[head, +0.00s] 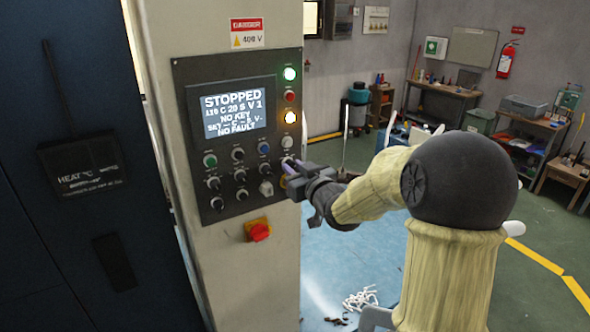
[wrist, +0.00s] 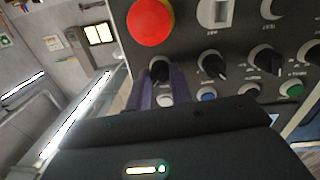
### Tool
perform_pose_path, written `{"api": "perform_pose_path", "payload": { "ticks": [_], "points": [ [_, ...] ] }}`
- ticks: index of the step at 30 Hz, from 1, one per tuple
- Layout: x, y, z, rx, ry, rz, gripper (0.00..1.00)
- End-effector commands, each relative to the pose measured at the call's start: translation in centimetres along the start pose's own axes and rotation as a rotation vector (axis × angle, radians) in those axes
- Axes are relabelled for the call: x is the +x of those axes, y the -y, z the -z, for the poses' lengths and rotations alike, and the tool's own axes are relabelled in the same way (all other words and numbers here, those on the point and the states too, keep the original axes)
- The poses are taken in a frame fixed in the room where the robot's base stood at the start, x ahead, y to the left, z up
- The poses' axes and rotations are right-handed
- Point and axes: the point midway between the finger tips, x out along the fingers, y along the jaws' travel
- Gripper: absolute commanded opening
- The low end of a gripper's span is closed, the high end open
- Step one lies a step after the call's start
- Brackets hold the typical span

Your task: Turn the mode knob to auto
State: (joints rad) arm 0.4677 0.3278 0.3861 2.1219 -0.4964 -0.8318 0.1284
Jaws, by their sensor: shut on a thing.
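The control panel (head: 225,130) is a dark plate on a pale column, with rows of knobs and buttons. My gripper (head: 287,174) is at the panel's right edge in the head view, partly covering the controls there. In the wrist view, its two purple fingers (wrist: 162,86) are shut around a black knob (wrist: 159,66), the one at the row's end, below the red mushroom button. Its label is hidden or unreadable, so I cannot tell its setting or confirm it is the mode knob. The screen (head: 233,112) reads STOPPED, NO KEY and NO FAULT.
The red mushroom button (wrist: 151,22) is close beside the fingers. A key switch (wrist: 215,12), another black knob (wrist: 212,64) and a blue button (wrist: 208,95) are nearby. A red rotary switch (head: 259,231) sits below the panel. White pieces (head: 360,299) lie on the floor.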

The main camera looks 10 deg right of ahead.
Motion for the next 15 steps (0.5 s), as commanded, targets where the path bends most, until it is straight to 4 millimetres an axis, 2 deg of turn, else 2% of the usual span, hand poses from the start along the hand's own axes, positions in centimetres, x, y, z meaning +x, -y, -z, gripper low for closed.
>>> {"api": "perform_pose_path", "payload": {
  "ticks": [6,15],
  "points": [
    [-0.02,-0.07,-0.04,0.075,0.005,0.002,0.0],
    [-0.01,-0.07,-0.05,0.094,0.005,0.003,0.0]
  ]
}}
